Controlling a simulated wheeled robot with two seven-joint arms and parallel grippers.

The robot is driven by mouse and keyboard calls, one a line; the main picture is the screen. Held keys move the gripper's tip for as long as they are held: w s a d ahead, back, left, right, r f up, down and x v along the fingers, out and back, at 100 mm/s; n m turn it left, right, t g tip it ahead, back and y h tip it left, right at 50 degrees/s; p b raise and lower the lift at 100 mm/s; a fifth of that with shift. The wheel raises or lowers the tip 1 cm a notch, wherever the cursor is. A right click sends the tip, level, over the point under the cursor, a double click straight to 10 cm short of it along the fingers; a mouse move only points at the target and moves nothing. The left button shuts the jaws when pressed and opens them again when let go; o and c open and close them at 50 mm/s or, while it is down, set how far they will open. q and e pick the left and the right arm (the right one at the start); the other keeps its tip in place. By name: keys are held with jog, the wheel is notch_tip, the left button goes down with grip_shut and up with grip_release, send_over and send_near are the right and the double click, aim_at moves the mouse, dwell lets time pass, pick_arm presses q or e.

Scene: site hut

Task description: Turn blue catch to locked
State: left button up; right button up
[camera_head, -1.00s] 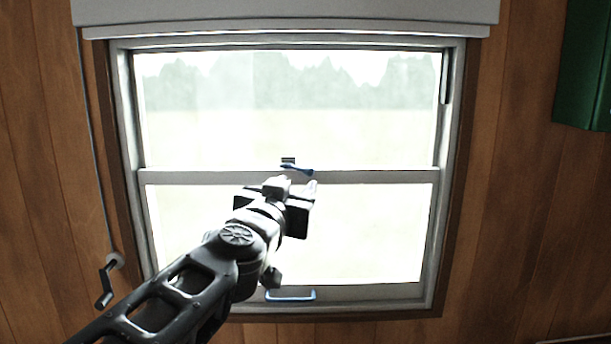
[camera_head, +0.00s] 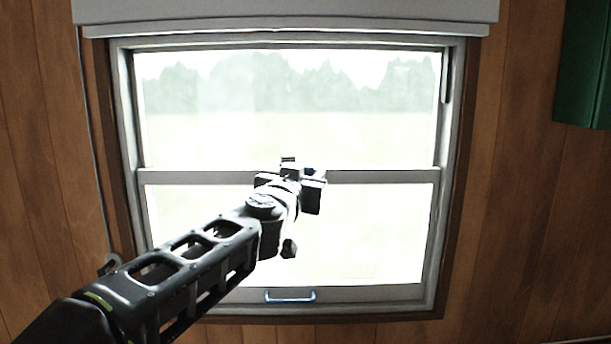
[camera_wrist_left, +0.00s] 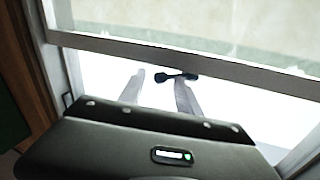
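The blue catch (camera_head: 310,171) sits at the middle of the window's meeting rail (camera_head: 380,176). In the head view my left gripper covers nearly all of it. In the left wrist view the catch (camera_wrist_left: 162,77) looks like a small dark lever with a rounded end. My left gripper (camera_head: 304,174) is up at the rail, its two fingers apart in the left wrist view (camera_wrist_left: 160,80). The catch's rounded end shows between the fingertips, and the right finger overlaps its other part. Whether a finger touches it I cannot tell. My right gripper is not in view.
A small dark keeper (camera_head: 288,160) stands just above the rail. A blue pull handle (camera_head: 290,296) is on the bottom rail. A blind cassette (camera_head: 290,12) runs above the window, and a green cabinet (camera_head: 585,65) hangs at the right. The right side before the window is free.

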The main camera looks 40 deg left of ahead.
pick_arm(q)
grip_shut()
dwell(1.3)
